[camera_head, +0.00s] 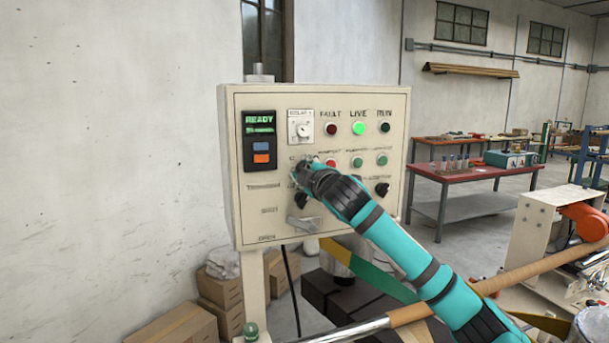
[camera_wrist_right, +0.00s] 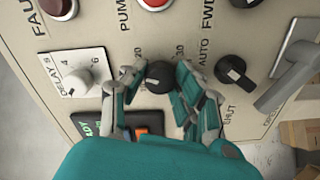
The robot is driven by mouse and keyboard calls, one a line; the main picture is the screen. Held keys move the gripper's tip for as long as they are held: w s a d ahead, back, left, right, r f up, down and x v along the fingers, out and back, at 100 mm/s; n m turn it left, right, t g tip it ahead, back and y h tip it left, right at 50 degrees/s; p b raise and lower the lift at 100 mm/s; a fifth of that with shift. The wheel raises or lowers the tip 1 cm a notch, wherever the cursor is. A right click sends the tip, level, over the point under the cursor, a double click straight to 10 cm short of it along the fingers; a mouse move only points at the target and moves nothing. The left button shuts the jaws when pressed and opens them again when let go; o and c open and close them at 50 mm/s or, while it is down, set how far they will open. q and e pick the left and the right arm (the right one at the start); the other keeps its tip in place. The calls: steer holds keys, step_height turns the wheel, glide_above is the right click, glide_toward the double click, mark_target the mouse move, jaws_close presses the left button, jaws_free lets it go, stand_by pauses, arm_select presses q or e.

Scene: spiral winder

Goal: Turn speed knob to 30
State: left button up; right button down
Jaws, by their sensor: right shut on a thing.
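The cream control panel (camera_head: 245,215) hangs on the left side of the head view. My right gripper (camera_head: 303,172) reaches in from the lower right. In the right wrist view its fingers (camera_wrist_right: 157,80) are on both sides of the knob, shut on it. The knob's pointer setting cannot be read. In the head view the gripper hides the knob. My left gripper is out of view.
Close by are a white delay dial (camera_head: 300,128), a black selector switch (camera_wrist_right: 236,71), a grey lever (camera_wrist_right: 290,75) and several round lamps and buttons, with the green LIVE lamp (camera_head: 358,128) lit. The display (camera_head: 259,120) reads READY. Cardboard boxes (camera_head: 175,325) stand below.

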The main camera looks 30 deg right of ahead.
steer(key=m+b, duration=0.1)
steer(key=m, duration=0.5)
steer(key=shift+f+m+b, duration=0.2)
steer(key=shift+m+b, duration=0.1)
steer(key=shift+b, duration=0.05)
steer(key=m+b, duration=0.1)
steer(key=m, duration=0.9)
steer(key=shift+r+m, duration=0.1)
steer(key=shift+m, duration=0.3)
steer(key=m, duration=0.5)
steer(key=shift+m, duration=0.3)
steer(key=c, duration=1)
jaws_free()
steer(key=shift+s+r, duration=0.1)
steer(key=shift+s, duration=0.05)
